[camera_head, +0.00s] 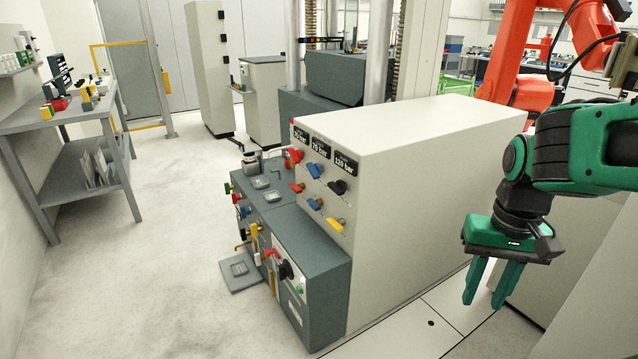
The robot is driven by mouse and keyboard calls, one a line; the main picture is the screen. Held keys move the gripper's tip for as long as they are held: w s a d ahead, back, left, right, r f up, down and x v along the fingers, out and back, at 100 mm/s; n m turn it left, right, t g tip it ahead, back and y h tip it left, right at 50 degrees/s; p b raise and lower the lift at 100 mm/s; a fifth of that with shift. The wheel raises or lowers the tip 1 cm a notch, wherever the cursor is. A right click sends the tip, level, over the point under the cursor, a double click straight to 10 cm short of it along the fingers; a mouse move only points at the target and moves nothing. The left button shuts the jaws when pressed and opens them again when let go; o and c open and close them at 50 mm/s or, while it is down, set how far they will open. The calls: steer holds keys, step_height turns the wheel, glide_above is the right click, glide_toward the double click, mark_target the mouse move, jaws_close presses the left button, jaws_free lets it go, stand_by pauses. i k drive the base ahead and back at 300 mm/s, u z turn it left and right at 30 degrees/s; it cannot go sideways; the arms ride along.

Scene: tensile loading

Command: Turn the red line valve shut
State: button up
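The white cabinet (430,150) has a front panel with three black pressure labels above two rows of coloured handles. A larger red handle (293,156) is at the upper left, with a smaller red handle (297,187) below it. Another red handle (271,253) is on the grey lower unit. I cannot tell from this view which one is the line valve or how far it is turned. My gripper (484,302) hangs at the right with its two green fingers apart, pointing down. It is empty and well away from the panel, right of the cabinet.
Blue handles (314,170), a black handle (337,186) and a yellow handle (336,224) sit near the red ones. The grey lower unit (325,290) juts out in front. A grey workbench (35,122) stands left. The floor (160,260) between is clear.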

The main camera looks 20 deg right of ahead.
mark_target(298, 189)
steer(key=u, duration=0.3)
steer(key=i, duration=1.9)
steer(key=z, duration=0.2)
